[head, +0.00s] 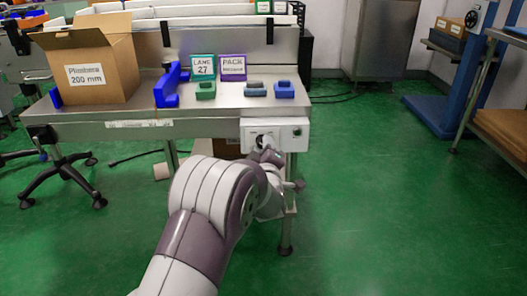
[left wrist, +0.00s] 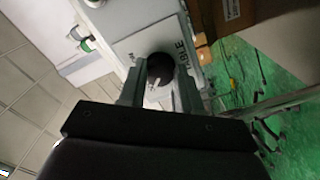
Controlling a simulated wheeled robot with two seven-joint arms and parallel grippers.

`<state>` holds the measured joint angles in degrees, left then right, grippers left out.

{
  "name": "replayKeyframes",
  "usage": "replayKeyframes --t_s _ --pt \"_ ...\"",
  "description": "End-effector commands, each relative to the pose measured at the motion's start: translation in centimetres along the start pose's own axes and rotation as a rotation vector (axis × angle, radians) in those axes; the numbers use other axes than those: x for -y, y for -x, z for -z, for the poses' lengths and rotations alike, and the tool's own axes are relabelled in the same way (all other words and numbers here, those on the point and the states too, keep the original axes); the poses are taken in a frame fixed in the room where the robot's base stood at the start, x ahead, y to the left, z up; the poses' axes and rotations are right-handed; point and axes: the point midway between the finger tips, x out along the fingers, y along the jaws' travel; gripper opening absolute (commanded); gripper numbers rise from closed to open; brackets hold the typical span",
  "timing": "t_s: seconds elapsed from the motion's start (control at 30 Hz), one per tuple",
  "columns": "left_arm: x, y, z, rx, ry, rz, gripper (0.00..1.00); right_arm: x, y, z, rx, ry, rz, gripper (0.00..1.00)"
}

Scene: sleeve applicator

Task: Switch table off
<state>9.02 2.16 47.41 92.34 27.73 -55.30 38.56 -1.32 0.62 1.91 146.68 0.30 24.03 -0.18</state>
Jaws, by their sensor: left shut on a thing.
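The metal table (head: 130,125) has a white control box (head: 288,143) on its front edge, right of centre. The box carries a dark round knob (head: 265,141) and a green button (head: 297,131). My left gripper (head: 267,150) is at the box's front, shut on the knob. In the left wrist view, the dark knob (left wrist: 160,68) with a pale pointer mark sits between the two fingers of my left gripper (left wrist: 160,82). Lettering on the panel beside it is partly covered and turned sideways. My right gripper is not in view.
On the table are an open cardboard box (head: 90,72), a blue bracket (head: 172,86), a green sign (head: 203,67), a purple sign (head: 232,67) and small blocks (head: 284,89). A chair base (head: 65,175) stands left.

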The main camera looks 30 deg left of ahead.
Motion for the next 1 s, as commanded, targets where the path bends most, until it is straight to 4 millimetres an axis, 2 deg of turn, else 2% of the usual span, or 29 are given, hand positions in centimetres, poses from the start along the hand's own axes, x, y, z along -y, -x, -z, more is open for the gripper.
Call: replayKeyframes --t_s 0.67,0.7,0.77,0.8,1.0 --pt "0.16 0.05 -0.10 0.003 0.061 0.004 0.03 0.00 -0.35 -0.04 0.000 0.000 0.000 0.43" --pt "0.16 0.05 -0.10 0.003 0.061 0.004 0.36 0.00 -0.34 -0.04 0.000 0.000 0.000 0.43" --pt "0.15 0.05 -0.09 0.002 0.061 0.004 0.56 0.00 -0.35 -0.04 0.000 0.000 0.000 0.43" --pt "0.13 0.04 -0.08 0.002 0.061 0.004 0.59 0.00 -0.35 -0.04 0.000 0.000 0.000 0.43" --pt "0.07 0.02 -0.04 0.001 0.060 0.002 0.59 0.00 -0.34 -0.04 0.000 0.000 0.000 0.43"
